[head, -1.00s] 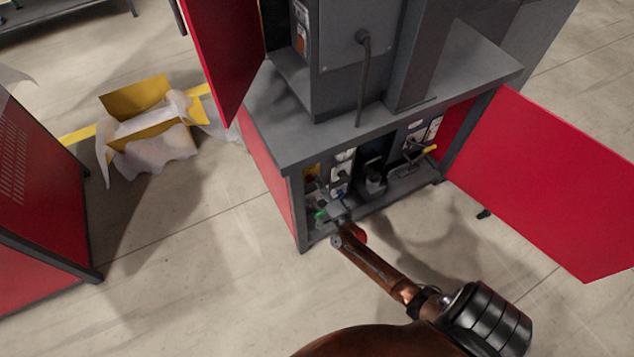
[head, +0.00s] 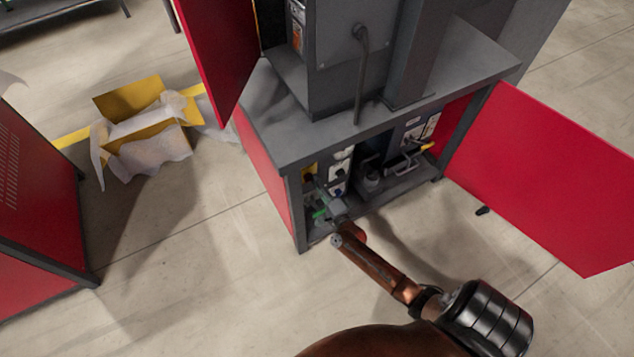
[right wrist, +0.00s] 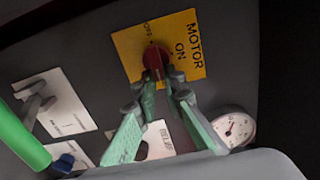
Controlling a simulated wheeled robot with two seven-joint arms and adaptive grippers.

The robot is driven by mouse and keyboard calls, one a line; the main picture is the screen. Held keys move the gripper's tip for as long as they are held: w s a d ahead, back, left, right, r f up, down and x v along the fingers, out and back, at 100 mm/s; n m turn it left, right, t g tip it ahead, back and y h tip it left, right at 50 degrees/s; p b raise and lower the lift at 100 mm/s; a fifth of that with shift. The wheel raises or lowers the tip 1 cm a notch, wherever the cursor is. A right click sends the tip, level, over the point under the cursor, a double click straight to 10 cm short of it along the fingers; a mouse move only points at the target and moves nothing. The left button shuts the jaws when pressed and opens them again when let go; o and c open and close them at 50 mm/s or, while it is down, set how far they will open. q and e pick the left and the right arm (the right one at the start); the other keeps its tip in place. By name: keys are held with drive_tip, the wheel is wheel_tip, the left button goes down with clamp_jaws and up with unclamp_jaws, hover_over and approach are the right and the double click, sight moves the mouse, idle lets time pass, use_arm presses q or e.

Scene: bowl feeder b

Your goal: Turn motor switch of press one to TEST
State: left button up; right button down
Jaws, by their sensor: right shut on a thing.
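The motor switch is a red knob (right wrist: 153,60) on a yellow plate (right wrist: 188,30) in the right wrist view. The plate is marked MOTOR, ON and OFF; I can read no other mark on it. My right gripper (right wrist: 161,83) is shut on the red knob, with its pale green fingers on either side. In the head view the yellow plate (head: 309,171) shows at the left inside the open lower cabinet of the press (head: 285,130), and my right gripper (head: 318,190) reaches in to it. The knob is too small to make out there. My left gripper is not in view.
A green bar (right wrist: 22,135), a grey lever (right wrist: 36,103) and a round gauge (right wrist: 233,126) are near the switch. The open red door (head: 555,180) stands right of the cabinet. A yellow box (head: 145,130) lies on the floor at left.

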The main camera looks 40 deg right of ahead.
drive_tip(key=c, duration=2)
unclamp_jaws()
drive_tip(key=shift+s, duration=0.1)
drive_tip(key=v, duration=1.2)
drive_tip(key=shift+a, duration=0.1)
